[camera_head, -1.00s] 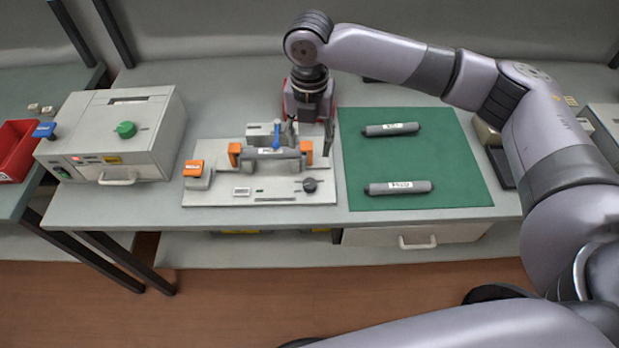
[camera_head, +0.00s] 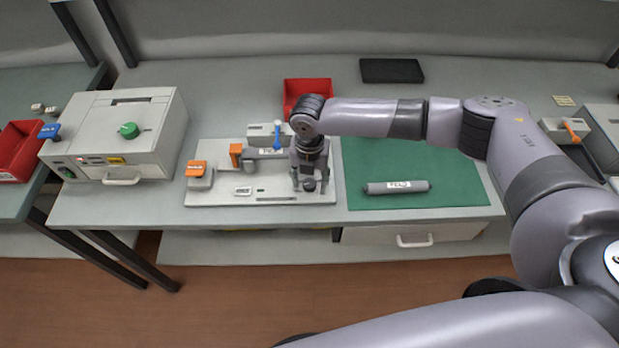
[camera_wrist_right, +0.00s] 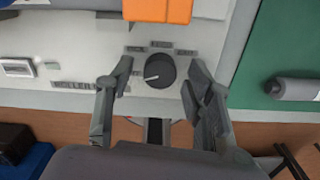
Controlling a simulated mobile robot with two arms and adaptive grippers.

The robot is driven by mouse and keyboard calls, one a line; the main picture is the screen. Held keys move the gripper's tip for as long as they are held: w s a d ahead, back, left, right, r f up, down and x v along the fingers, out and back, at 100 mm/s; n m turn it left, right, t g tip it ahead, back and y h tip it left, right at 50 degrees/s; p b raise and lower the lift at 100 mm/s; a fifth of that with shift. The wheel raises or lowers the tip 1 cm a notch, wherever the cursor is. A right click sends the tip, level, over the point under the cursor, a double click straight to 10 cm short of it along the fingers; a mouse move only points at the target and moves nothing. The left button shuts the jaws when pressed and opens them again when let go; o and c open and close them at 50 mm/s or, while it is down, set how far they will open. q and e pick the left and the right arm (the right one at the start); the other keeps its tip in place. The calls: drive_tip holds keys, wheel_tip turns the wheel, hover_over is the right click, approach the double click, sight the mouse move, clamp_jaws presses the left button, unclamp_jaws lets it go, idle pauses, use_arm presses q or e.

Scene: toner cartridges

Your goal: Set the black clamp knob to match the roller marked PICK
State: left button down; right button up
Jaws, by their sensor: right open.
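The black clamp knob (camera_wrist_right: 160,70) is round, on the light fixture plate (camera_wrist_right: 120,78). Its white pointer line points left and slightly down in the right wrist view. Three small labels (camera_wrist_right: 160,46) arc above it, too blurred to read surely. My right gripper (camera_wrist_right: 157,76) is open, one finger on each side of the knob, apart from it as far as I can tell. In the head view the gripper (camera_head: 310,186) is down over the plate's right part. A grey labelled roller (camera_head: 268,153) sits in the fixture, partly hidden by my arm. My left gripper is out of view.
An orange block (camera_wrist_right: 158,8) stands just behind the knob. A labelled roller (camera_head: 397,187) lies on the green mat (camera_head: 450,165). A printer-like box (camera_head: 118,135) with a green knob stands left. A red bin (camera_head: 305,92) is behind the fixture.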

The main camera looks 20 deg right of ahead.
drive_tip(key=shift+c, duration=0.3)
clamp_jaws()
idle(0.3)
drive_tip(key=shift+r+m+p, duration=0.2)
drive_tip(key=shift+m+p, duration=0.85)
drive_tip(key=shift+m, duration=0.05)
drive_tip(key=m+p, duration=0.2)
drive_tip(key=shift+m, duration=0.3)
drive_tip(key=m+p, duration=0.2)
drive_tip(key=m, duration=0.2)
drive_tip(key=shift+p, duration=0.3)
drive_tip(key=shift+w+f+m+p, duration=0.1)
drive_tip(key=shift+m+p, duration=0.35)
drive_tip(key=shift+m, duration=0.45)
